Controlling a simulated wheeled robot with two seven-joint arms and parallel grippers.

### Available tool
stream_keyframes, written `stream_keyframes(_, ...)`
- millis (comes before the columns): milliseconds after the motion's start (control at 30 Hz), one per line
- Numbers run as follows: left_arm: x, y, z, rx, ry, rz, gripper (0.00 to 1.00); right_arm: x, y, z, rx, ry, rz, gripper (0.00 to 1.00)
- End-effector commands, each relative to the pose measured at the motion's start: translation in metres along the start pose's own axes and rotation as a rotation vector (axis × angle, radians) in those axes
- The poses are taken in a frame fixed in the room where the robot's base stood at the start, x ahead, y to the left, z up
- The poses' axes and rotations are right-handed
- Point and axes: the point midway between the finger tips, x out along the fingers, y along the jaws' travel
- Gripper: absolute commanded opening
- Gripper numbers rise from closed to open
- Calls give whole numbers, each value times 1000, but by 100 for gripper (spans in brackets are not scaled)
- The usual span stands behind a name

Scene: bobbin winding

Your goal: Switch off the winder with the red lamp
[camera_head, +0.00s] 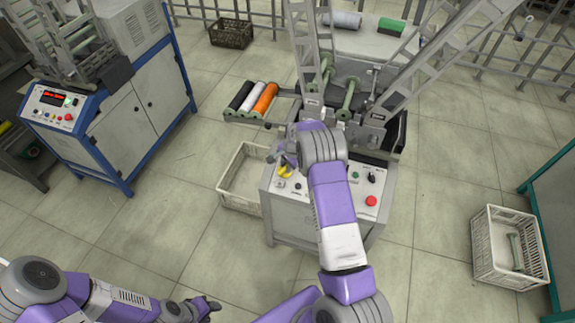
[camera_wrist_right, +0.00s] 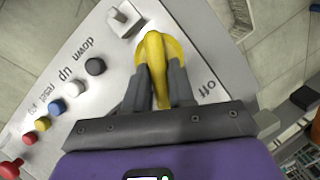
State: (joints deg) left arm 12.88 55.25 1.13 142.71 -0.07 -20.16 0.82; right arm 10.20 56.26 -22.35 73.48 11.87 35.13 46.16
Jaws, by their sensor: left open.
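The winder (camera_head: 385,185) stands in the middle of the head view, with a light control panel at its front. A yellow rotary switch (camera_wrist_right: 157,70) is on that panel, with the word "off" printed to its right in the right wrist view. My right gripper (camera_head: 284,160) is at the panel's left part. In the right wrist view its fingers (camera_wrist_right: 160,85) lie on both sides of the yellow handle, closed against it. My left gripper (camera_head: 208,305) is open and empty over the floor at the bottom. I cannot make out a lit red lamp on this winder.
The panel also bears a red button (camera_head: 371,201), several coloured buttons and a grey toggle (camera_wrist_right: 123,17). A blue-framed cabinet (camera_head: 125,115) with a red display stands left. Crates stand beside the winder (camera_head: 226,187) and at right (camera_head: 483,255). Colored rolls (camera_head: 264,98) lie behind.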

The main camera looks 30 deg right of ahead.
Motion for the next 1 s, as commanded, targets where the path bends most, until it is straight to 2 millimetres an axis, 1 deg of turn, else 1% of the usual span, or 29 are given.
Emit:
stream_keyframes(33,0,0,0,0,0,0,43,0,0,0,0,0,0,12)
stream_keyframes(100,0,0,0,0,0,0,43,0,0,0,0,0,0,2)
stream_keyframes(133,0,0,0,0,0,0,43,0,0,0,0,0,0,0)
stream_keyframes(367,0,0,0,0,0,0,43,0,0,0,-12,1,5,0)
stream_keyframes(567,0,0,0,0,0,0,43,0,-2,0,-79,1,31,0)
stream_keyframes(767,1,0,0,0,0,0,43,1,-5,0,-212,1,86,0)
stream_keyframes(1000,5,-2,0,0,0,0,43,2,-10,2,-421,2,169,0)
